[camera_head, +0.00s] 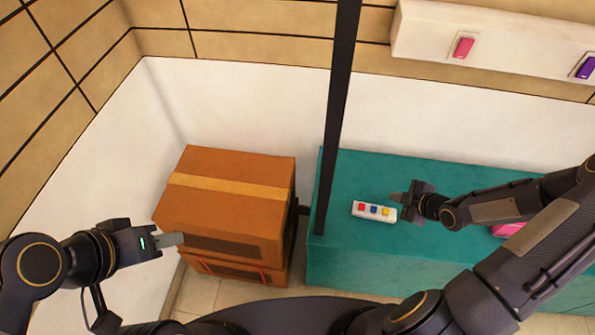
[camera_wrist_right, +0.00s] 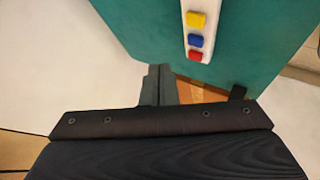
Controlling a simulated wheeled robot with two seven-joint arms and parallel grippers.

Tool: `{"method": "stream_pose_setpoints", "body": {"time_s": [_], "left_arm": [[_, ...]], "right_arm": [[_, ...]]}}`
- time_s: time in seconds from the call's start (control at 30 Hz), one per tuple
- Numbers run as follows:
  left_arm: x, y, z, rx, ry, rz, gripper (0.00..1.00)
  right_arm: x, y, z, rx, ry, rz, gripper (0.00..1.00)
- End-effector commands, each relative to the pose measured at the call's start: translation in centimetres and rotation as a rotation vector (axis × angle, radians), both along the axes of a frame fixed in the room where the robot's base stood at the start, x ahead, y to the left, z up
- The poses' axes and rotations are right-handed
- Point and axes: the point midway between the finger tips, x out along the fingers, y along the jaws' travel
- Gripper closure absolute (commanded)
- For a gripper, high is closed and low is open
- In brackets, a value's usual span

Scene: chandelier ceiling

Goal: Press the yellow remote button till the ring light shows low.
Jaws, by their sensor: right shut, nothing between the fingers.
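A white remote (camera_head: 366,216) lies on a teal-topped counter (camera_head: 440,170), with red, blue and yellow buttons in a row. The yellow button (camera_head: 386,211) is at its right end, nearest my right gripper (camera_head: 397,197). In the right wrist view the yellow button (camera_wrist_right: 196,19) is at the top, and the shut, empty fingers (camera_wrist_right: 160,70) are to its lower left, apart from it. My left gripper (camera_head: 172,240) is by the cardboard boxes, away from the remote; its finger gap does not show. No lit ring light is in view.
A dark upright pole (camera_head: 337,100) stands left of the remote. Stacked cardboard boxes (camera_head: 225,210) are left of the counter. A pink object (camera_head: 507,229) is partly hidden under my right arm. A wall panel (camera_head: 420,35) carries pink and purple switches.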

Motion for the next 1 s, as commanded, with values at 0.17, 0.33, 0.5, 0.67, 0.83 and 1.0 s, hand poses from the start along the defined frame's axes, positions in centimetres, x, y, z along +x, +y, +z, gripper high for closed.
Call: {"method": "stream_pose_setpoints", "body": {"time_s": [0.17, 0.33, 0.5, 0.67, 0.83, 1.0], "left_arm": [[0.0, 0.0, 0.5, 0.000, 0.000, 0.000, 0.64], [0.0, 0.0, 0.9, 0.000, 0.000, 0.000, 0.64], [0.0, 0.0, 1.0, 0.000, 0.000, 0.000, 0.64], [0.0, 0.0, 1.0, 0.000, 0.000, 0.000, 0.64], [0.0, 0.0, 1.0, 0.000, 0.000, 0.000, 0.64], [0.0, 0.0, 0.8, 0.000, 0.000, 0.000, 0.64]], "right_arm": [[0.0, -0.5, 0.9, -0.017, 0.009, -0.033, 1.00], [-0.1, -0.3, 2.3, -0.006, 0.013, -0.020, 1.00], [-0.2, 0.1, 3.5, 0.014, 0.006, 0.005, 1.00], [-0.2, 0.3, 3.7, 0.018, 0.003, 0.015, 1.00], [-0.2, 0.3, 3.7, 0.016, 0.003, 0.015, 1.00], [-0.2, 0.3, 3.4, 0.016, 0.003, 0.015, 1.00]]}}
